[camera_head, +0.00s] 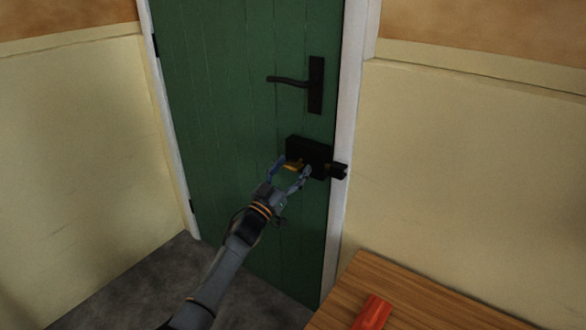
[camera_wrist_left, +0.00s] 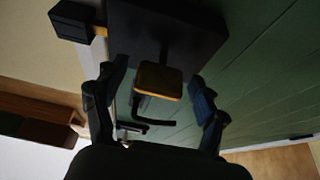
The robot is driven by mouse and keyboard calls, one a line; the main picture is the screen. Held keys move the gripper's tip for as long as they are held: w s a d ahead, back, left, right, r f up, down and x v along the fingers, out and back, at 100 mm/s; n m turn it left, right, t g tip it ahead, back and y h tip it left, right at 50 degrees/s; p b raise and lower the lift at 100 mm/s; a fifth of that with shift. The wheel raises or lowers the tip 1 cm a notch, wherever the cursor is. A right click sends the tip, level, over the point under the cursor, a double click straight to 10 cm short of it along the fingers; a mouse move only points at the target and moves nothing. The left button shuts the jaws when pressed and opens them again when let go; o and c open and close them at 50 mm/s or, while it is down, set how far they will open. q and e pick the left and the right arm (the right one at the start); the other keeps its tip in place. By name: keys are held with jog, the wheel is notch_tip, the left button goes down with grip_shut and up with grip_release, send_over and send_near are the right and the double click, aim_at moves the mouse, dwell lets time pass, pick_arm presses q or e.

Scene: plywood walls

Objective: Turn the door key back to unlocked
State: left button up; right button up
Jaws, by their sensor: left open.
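A black lock box (camera_head: 306,152) is mounted on the green door (camera_head: 230,110), below the door handle. The yellow key (camera_head: 292,166) stands out from the lock box, partly covered by my left gripper in the head view. My left gripper (camera_head: 290,168) is open at the lock box. In the left wrist view the yellow key head (camera_wrist_left: 158,80) sits between the two open fingers (camera_wrist_left: 155,95), with a gap on both sides. The lock box (camera_wrist_left: 170,35) is right ahead there. My right gripper does not show.
A black door handle (camera_head: 290,81) sits above the lock. A black strike piece (camera_head: 339,170) is on the white door frame (camera_head: 347,120) beside the lock. A wooden table (camera_head: 400,290) with a red object (camera_head: 372,312) stands at the lower right.

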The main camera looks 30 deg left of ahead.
pick_arm(q)
jog(key=shift+w+r, duration=0.15)
jog(key=shift+w, duration=0.1)
jog(key=c, duration=1.2)
jog(key=shift+o, duration=0.2)
